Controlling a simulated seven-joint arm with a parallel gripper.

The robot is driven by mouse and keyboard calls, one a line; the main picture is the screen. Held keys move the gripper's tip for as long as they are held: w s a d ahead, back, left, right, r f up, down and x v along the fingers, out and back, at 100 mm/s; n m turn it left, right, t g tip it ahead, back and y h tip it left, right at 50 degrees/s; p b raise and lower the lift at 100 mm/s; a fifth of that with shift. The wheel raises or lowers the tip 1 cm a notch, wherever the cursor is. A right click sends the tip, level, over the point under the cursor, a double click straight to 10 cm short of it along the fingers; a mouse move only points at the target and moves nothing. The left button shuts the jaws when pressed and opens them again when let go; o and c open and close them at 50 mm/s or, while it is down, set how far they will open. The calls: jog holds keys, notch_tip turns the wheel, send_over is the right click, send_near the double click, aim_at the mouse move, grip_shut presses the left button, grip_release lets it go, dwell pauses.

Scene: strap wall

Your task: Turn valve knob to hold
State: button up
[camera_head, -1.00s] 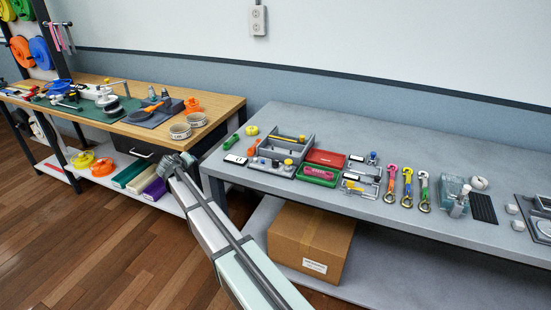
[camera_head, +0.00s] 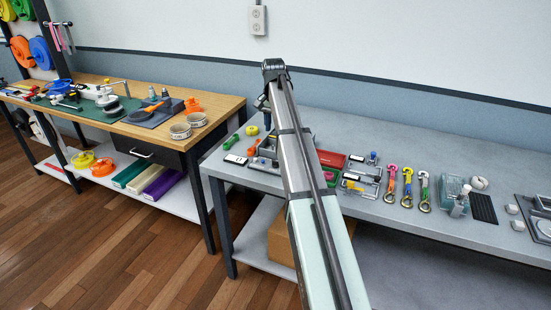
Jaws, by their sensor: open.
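I cannot clearly single out the valve knob or read any "hold" mark at this size. One candidate is a dark round part (camera_head: 112,107) beside a pale metal fitting (camera_head: 104,95) on the wooden bench at left. Another is a grey panel fixture (camera_head: 541,228) with round parts, cut off by the right edge. My gripper (camera_head: 262,103) shows only as a small dark end beside my raised arm, above the back left of the grey bench. It is open and appears empty, touching nothing that I can see; its fingers are hard to make out.
The grey bench (camera_head: 400,143) holds a red case (camera_head: 331,159), hooked straps (camera_head: 407,187) and a clear box (camera_head: 453,188). My arm hides part of the grey tray (camera_head: 268,150) and the cardboard box (camera_head: 281,243) below. The bench's back strip is clear.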

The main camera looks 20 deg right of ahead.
send_near(276, 163)
jog(key=f, duration=0.7)
jog(key=shift+w+d+f, duration=0.15)
jog(key=shift+w+f, duration=0.25)
grip_shut()
